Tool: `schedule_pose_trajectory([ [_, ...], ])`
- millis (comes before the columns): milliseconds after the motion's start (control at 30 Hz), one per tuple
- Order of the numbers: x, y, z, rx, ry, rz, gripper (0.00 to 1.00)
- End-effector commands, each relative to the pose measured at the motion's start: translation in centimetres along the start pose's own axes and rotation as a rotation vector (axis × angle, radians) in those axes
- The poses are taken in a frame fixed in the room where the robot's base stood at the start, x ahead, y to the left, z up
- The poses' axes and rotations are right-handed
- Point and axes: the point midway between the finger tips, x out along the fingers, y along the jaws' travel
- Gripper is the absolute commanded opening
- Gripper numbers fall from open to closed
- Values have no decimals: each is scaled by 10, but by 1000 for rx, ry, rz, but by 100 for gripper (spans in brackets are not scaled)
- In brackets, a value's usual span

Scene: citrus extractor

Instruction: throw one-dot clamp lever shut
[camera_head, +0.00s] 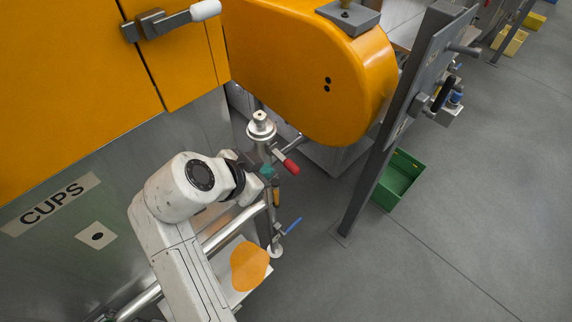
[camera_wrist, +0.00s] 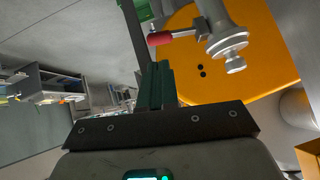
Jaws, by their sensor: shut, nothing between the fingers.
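A lever with a white grip (camera_head: 205,10) is mounted on a grey clamp bracket at the orange door, top left of the head view. I cannot tell from its marking whether it is the one-dot lever. A plate with one black dot (camera_head: 97,236) is on the steel panel below. My gripper (camera_head: 267,171) is shut and empty beside the steel valve, well below and right of the white-grip lever. In the wrist view its green fingers (camera_wrist: 158,82) are together, tips just below a red handle (camera_wrist: 160,38); whether they touch it is unclear.
The steel valve (camera_head: 261,128) carries the red handle (camera_head: 291,167). An orange housing with two black dots (camera_head: 327,84) is above. A blue handle (camera_head: 292,226) is below. A dark post (camera_head: 372,185) and green crate (camera_head: 402,180) stand right; floor beyond is open.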

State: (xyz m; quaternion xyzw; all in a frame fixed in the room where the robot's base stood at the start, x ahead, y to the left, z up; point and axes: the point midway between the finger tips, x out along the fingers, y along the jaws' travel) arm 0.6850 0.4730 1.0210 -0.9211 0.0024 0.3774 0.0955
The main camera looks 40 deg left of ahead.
Motion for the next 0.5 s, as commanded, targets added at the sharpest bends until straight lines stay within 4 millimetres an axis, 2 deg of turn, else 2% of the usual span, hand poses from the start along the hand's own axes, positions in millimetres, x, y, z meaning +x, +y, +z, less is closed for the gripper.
schedule_pose_trajectory([
  [300, 63, 2, -1, 0, -3, 6, 0],
  [500, 87, 1, -1, 0, -1, 3, 0],
])
